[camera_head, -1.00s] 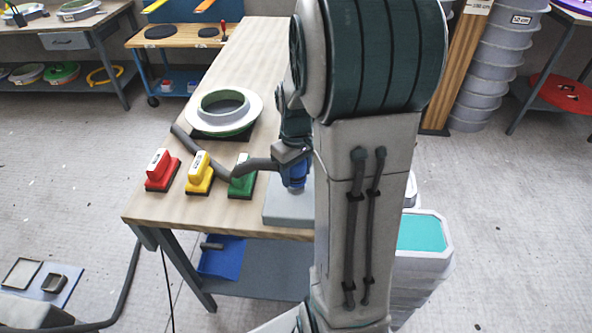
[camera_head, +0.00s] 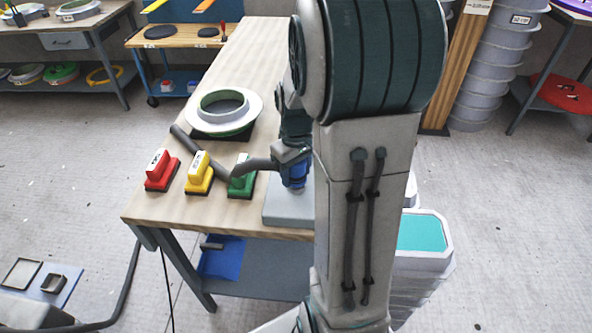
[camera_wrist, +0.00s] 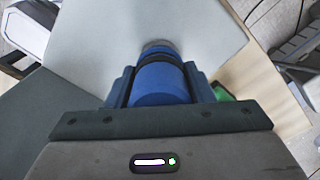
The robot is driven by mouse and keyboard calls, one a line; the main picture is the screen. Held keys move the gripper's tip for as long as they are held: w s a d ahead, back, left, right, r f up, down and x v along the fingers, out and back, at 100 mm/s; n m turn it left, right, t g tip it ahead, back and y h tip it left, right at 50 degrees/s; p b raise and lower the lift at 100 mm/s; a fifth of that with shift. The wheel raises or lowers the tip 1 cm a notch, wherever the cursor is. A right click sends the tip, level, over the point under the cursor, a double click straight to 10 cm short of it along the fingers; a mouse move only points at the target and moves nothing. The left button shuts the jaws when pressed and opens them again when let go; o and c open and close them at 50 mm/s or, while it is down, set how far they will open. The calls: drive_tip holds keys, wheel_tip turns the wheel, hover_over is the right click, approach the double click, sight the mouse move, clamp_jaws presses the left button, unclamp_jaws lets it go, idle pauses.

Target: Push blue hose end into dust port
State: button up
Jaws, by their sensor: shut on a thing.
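The blue hose end (camera_head: 293,173) is upright in my gripper (camera_head: 290,160), above the grey block at the table's right edge. My gripper is shut on it. In the wrist view the blue hose end (camera_wrist: 160,86) sits between the two fingers of my gripper (camera_wrist: 158,90), with a dark band around it. A grey ring (camera_wrist: 157,43), apparently the dust port, shows at its far end. I cannot tell how deep the hose end sits in it. The dark hose (camera_head: 210,160) bends away to the left across the table.
Red (camera_head: 162,172), yellow (camera_head: 200,175) and green (camera_head: 241,182) blocks stand in a row left of the grey block (camera_head: 290,208). A round white mould (camera_head: 225,110) lies behind them on the wooden table (camera_head: 160,212). My arm hides the table's right side.

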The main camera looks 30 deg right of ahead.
drive_tip(key=shift+f+b, duration=0.55)
drive_tip(key=shift+f, duration=0.1)
drive_tip(key=o, duration=1.1)
drive_tip(key=shift+r, duration=0.15)
wheel_tip(320, 180, up, 14)
drive_tip(key=shift+f, duration=0.15)
drive_tip(key=s+a+f+t, duration=0.1)
drive_tip(key=s+a, duration=0.3)
drive_tip(key=s+a+f+m+t, duration=0.1)
drive_tip(key=s+a+f, duration=0.1)
drive_tip(key=s+a, duration=0.2)
drive_tip(key=s+a+f+m+t, duration=0.1)
drive_tip(key=s+a, duration=0.3)
drive_tip(key=shift+s+f, duration=0.15)
drive_tip(key=shift+s, duration=0.15)
